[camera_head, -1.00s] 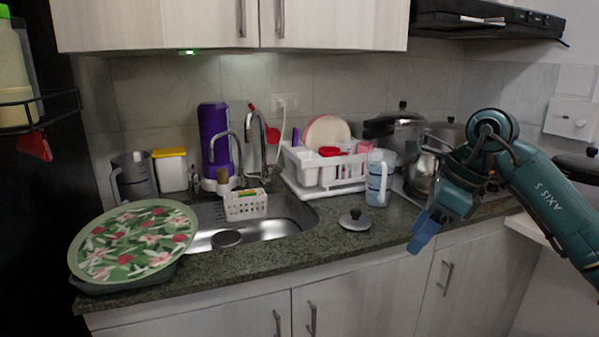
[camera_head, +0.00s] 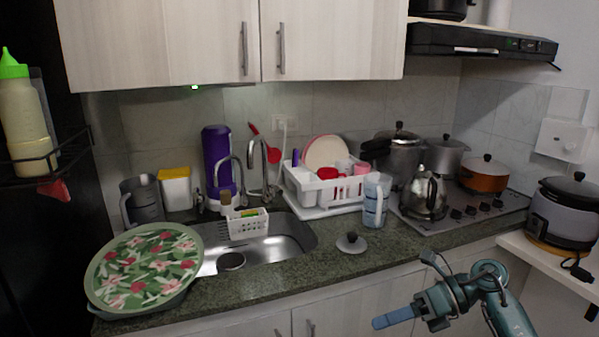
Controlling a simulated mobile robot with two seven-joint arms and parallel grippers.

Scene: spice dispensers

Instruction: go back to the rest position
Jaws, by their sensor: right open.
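My right gripper (camera_head: 393,318) is at the lower right of the head view, in front of the lower cabinets and below the counter's front edge. Its blue fingers point left and hold nothing that I can see. The gap between the fingers is hard to make out from this angle. My right arm comes in from the bottom right corner. My left gripper is out of view.
The dark counter (camera_head: 300,280) holds a sink (camera_head: 285,243), a floral tray (camera_head: 145,268), a white dish rack (camera_head: 322,190), a clear jug (camera_head: 376,200) and a loose lid (camera_head: 351,243). A kettle (camera_head: 424,195) and pots stand on the stove. A rice cooker (camera_head: 563,212) is at right.

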